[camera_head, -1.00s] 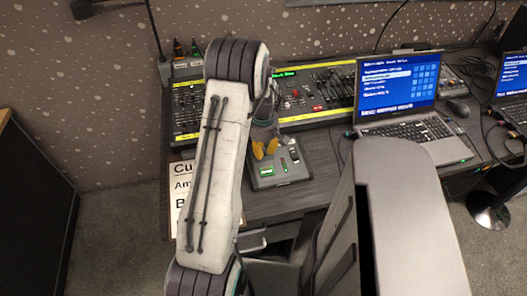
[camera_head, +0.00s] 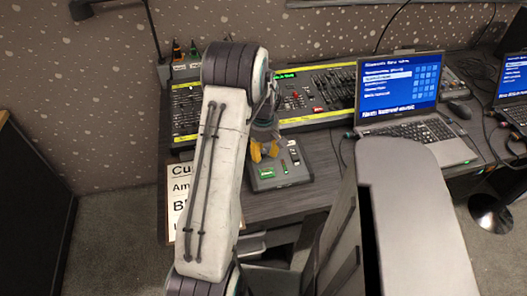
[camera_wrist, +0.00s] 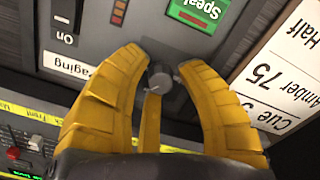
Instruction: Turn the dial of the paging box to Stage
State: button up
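The paging box (camera_head: 290,181) is a small grey box on the desk, in front of the mixing console. In the wrist view its dial (camera_wrist: 160,76) is a small round grey knob with a light pointer mark. A "Paging" label (camera_wrist: 65,65) and a green display (camera_wrist: 200,10), partly cut off, are on the box. My gripper (camera_wrist: 163,70) has yellow fingers on either side of the dial, with a narrow gap visible at the right finger. Contact on the left is unclear. The dial's position names are not readable. In the head view my gripper (camera_head: 264,151) is low over the box.
The mixing console (camera_head: 320,120) lies behind the box. A laptop (camera_head: 400,90) stands to the right. A printed cue sheet (camera_head: 180,190) lies at the left, partly behind my arm. An "On" switch (camera_wrist: 68,12) is beside the fingers on the box.

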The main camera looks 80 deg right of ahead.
aim_at(263, 151)
notch_tip(263, 151, up, 12)
jog(key=shift+a, duration=0.2)
dwell(0.4)
jog(key=shift+o, duration=1.1)
jog(key=shift+f, duration=0.1)
jog(key=shift+o, duration=0.3)
jog(key=shift+f+b, duration=0.3)
notch_tip(263, 151, down, 4)
jog(key=shift+w+b, duration=0.1)
jog(key=shift+b, duration=1.1)
jog(key=m, duration=0.3)
jog(key=shift+d, duration=0.15)
jog(key=m, duration=0.3)
jog(key=shift+r+p, duration=0.1)
jog(key=shift+p, duration=0.2)
jog(key=m, duration=0.5)
jog(key=shift+m, duration=0.4)
jog(key=shift+f+p, duration=0.35)
jog(key=shift+f, duration=3.35)
